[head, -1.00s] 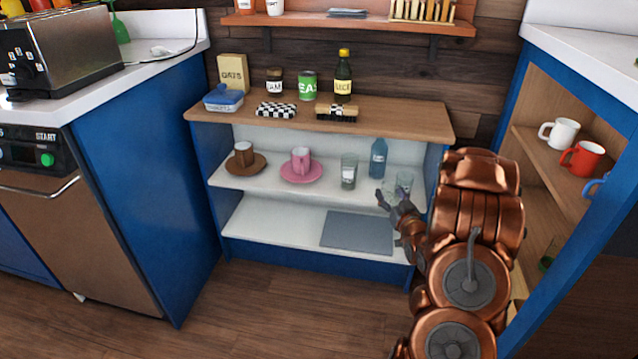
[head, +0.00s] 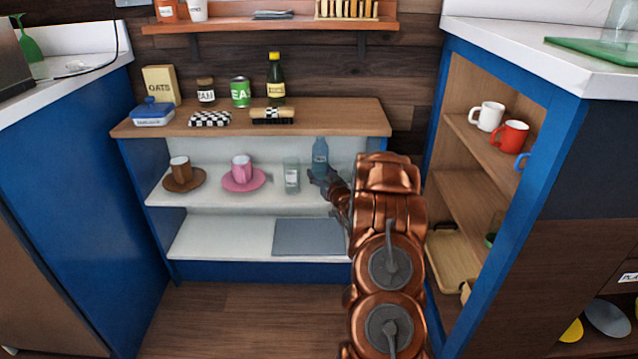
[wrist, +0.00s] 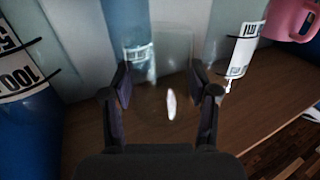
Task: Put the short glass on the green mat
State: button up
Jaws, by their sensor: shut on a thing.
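The short glass (wrist: 168,55) is clear and sits between the two fingers of my gripper (wrist: 162,88) in the wrist view. The fingers are shut on its sides. In the head view my gripper (head: 326,183) is at the right part of the white middle shelf, in front of the blue bottle (head: 320,154). My copper arm hides most of the glass there. The green mat (head: 575,46) lies on the white counter at the far right, partly cut off by the picture edge. A clear glass vessel (head: 620,20) stands on it.
A taller clear glass (head: 291,176), a pink mug (head: 241,168) on a saucer and a brown mug (head: 180,169) on a saucer share the shelf. A grey mat (head: 308,237) lies below. The open blue cabinet (head: 560,110) holds mugs at right. The floor in front is clear.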

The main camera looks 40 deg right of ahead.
jog(key=shift+x, duration=0.75)
notch_tip(320, 180, down, 4)
jog(key=shift+d+r+b, duration=0.1)
jog(key=shift+b, duration=0.85)
jog(key=shift+r, duration=0.1)
jog(key=o, duration=1.3)
jog(key=shift+c, duration=0.2)
jog(key=shift+s, duration=0.2)
jog(key=p+v, duration=0.2)
jog(key=v, duration=0.9)
jog(key=shift+s+a+p, duration=0.25)
jog(key=shift+a+p, duration=0.05)
jog(key=shift+p, duration=0.1)
